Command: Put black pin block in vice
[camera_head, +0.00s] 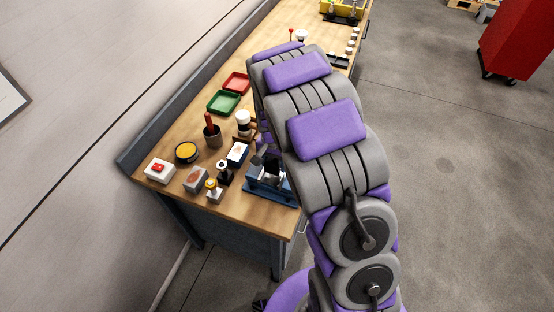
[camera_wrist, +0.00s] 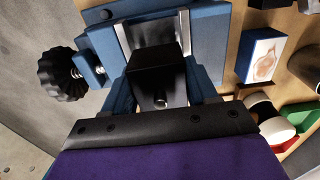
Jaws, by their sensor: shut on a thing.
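The black pin block (camera_wrist: 157,68) is in the middle of the wrist view, with its metal pin (camera_wrist: 162,102) facing the camera. My gripper (camera_wrist: 161,92) is shut on the block; the fingertips are partly hidden. The blue vice (camera_wrist: 207,30) is right beyond it, with pale metal jaw faces on both sides of a gap and a black knob (camera_wrist: 62,75) at the left. The block overlaps the near end of this gap; I cannot tell whether it rests inside. In the head view the vice (camera_head: 268,184) sits at the bench's near edge, and my arm hides most of the gripper.
A box with a picture (camera_wrist: 262,54) stands right of the vice. On the wooden bench (camera_head: 240,207) are small knobbed blocks (camera_head: 213,191), a red-button box (camera_head: 159,170), a yellow-topped dish (camera_head: 187,152), and green (camera_head: 223,102) and red trays (camera_head: 237,83). A wall borders the bench's left side.

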